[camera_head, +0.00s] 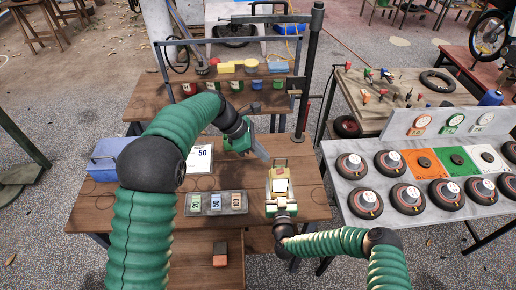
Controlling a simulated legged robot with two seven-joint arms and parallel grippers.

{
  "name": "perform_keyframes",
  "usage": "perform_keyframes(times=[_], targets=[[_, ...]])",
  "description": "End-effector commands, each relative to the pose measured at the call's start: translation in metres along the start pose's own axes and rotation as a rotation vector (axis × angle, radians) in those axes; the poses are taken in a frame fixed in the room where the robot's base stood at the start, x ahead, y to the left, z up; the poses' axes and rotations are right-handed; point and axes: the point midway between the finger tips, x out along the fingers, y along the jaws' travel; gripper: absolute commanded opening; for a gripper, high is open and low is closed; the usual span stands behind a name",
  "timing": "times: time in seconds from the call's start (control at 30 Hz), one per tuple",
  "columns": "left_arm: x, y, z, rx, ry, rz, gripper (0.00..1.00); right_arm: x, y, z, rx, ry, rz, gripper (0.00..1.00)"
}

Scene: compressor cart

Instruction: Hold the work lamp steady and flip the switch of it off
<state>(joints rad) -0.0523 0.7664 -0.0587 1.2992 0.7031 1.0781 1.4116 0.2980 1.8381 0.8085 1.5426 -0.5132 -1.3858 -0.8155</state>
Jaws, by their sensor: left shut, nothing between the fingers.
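The work lamp (280,187) appears to be the small cream and yellowish body with an upright frame near the right front of the wooden bench. Its switch is too small to make out. My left gripper (262,153) is shut and empty, above the bench behind and left of the lamp, its grey fingers pointing toward it and apart from it. My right gripper (282,211) is at the lamp's near side. Its fingers are not clear against the lamp, so I cannot tell whether it grips it.
A grey tray (217,212) with numbered packs lies left of the lamp. A blue box (107,157) and a white card (200,157) are farther left. A dark post (311,75) rises behind. A grey table (357,218) with round discs stands right.

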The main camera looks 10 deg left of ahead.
Motion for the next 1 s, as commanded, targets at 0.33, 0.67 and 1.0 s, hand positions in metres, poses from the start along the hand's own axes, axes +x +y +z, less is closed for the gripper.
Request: perform_keyframes(times=[0.33, 0.67, 1.0], targets=[[0.068, 0.000, -0.001, -0.001, 0.001, -0.001, 0.00, -0.002, -0.001, 0.006, -0.003, -0.015, -0.005, 0.00], [0.080, 0.000, 0.000, 0.000, 0.000, 0.002, 0.00, -0.003, -0.001, 0.007, -0.002, -0.016, -0.005, 0.00], [0.092, -0.001, 0.007, 0.010, 0.144, -0.002, 0.00, -0.003, -0.002, 0.007, -0.002, -0.016, -0.006, 0.00]])
